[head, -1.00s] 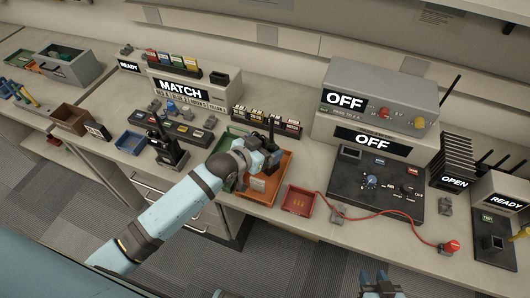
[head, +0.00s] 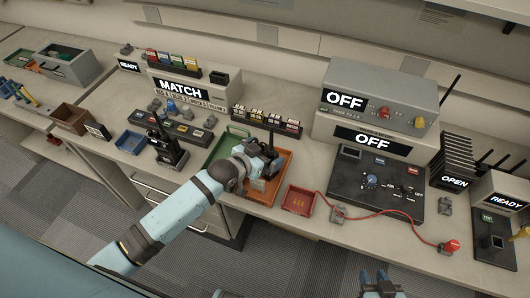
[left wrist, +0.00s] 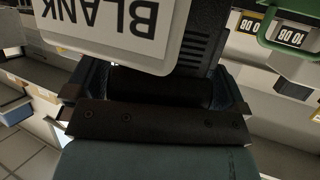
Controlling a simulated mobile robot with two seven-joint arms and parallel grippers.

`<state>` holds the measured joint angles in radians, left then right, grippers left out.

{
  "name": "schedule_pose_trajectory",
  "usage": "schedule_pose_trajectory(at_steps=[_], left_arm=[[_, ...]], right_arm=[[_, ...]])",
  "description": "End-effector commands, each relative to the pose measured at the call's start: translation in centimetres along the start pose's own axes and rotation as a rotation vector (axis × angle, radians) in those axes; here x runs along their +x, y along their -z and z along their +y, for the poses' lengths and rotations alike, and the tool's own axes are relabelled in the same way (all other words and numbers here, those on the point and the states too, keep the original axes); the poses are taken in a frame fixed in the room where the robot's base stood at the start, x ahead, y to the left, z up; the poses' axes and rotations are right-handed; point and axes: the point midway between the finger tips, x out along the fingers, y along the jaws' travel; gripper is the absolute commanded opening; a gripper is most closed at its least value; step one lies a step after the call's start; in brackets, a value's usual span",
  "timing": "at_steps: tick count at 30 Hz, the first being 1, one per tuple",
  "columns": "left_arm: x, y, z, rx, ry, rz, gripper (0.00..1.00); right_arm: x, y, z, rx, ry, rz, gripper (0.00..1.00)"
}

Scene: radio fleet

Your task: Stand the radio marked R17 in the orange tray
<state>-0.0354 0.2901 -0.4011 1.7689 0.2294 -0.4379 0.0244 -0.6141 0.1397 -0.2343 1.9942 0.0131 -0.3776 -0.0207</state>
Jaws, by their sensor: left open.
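A black radio (head: 270,158) with an upright antenna stands in the orange tray (head: 278,194), partly hidden by my left arm. My left gripper (head: 258,160) is over the tray, at the radio. In the left wrist view a black radio body (left wrist: 207,45) with a white plate reading BLANK, upside down, is close in front of the open left jaws (left wrist: 155,95); I cannot tell if they touch it. No R17 mark is readable. Another black radio (head: 168,150) with an antenna stands on the counter to the left. My right gripper (head: 378,280) is open and empty at the bottom edge.
A green tray (head: 228,143) adjoins the orange tray at the back left. A small red tray (head: 298,200) stands at its right, with a red cable (head: 380,222) beyond it. A blue tray (head: 131,142) is at left.

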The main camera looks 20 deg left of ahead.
Motion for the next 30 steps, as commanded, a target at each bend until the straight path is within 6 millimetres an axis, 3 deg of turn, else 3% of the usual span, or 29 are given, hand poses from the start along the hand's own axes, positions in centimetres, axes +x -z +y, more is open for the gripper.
schedule_pose_trajectory(at_steps=[12,20,23,30], left_arm=[[-8.4,-0.3,0.0,0.001,0.0,-0.003,1.0],[-11.4,-0.3,0.1,-0.002,0.001,-0.003,1.0],[-12.1,-2.5,1.0,-0.022,0.014,-0.026,1.0],[-15.4,-12.5,5.7,-0.081,0.094,-0.145,1.0]], right_arm=[[0.2,-0.4,-0.1,0.0,0.001,-0.001,0.35],[0.3,-0.5,-0.1,0.0,0.001,-0.001,0.35],[0.3,-0.5,-0.1,0.0,0.001,-0.001,0.35],[0.3,-0.5,-0.1,0.0,0.001,-0.001,0.35]])
